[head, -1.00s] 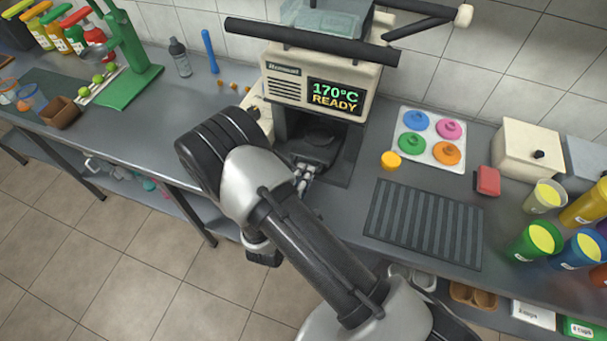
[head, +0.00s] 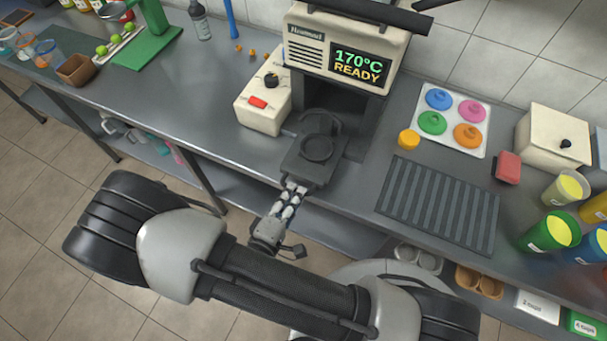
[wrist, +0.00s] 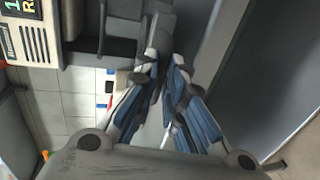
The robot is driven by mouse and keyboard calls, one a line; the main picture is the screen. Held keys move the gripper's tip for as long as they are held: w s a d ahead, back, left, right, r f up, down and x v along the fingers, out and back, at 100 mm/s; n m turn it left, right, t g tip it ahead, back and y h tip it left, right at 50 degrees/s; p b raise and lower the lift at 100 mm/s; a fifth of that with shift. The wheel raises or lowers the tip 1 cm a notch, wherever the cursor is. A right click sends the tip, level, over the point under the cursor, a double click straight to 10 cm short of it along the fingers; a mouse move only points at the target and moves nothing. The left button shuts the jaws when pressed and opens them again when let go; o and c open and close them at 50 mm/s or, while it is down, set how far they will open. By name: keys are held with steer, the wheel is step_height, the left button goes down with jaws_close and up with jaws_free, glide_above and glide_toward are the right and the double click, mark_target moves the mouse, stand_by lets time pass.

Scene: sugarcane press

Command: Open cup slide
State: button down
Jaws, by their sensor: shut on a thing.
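The cup slide (head: 309,163) is a dark flat tray with a round ring holder on it. It juts out from the bay at the base of the cream sealing machine (head: 345,58), toward the counter's front edge. The ring looks empty. My gripper (head: 293,190) is at the front end of the slide, with its fingers shut on its front part. In the wrist view my gripper's blue-padded fingers (wrist: 162,62) close on a grey part at the top; the exact grip point is partly hidden.
A cream control box (head: 262,108) with a knob and red switch stands left of the slide. A ribbed dark mat (head: 438,203) lies to the right, with a tray of coloured lids (head: 440,150) behind it. An orange lid (head: 408,139) sits nearby.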

steer(key=shift+f+v, duration=0.15)
steer(key=shift+v, duration=0.6)
steer(key=shift+f+v, duration=0.2)
steer(key=shift+v, duration=0.6)
steer(key=shift+s, duration=0.1)
steer(key=c, duration=1.7)
jaws_free()
steer(key=shift+o, duration=0.2)
steer(key=v, duration=1.2)
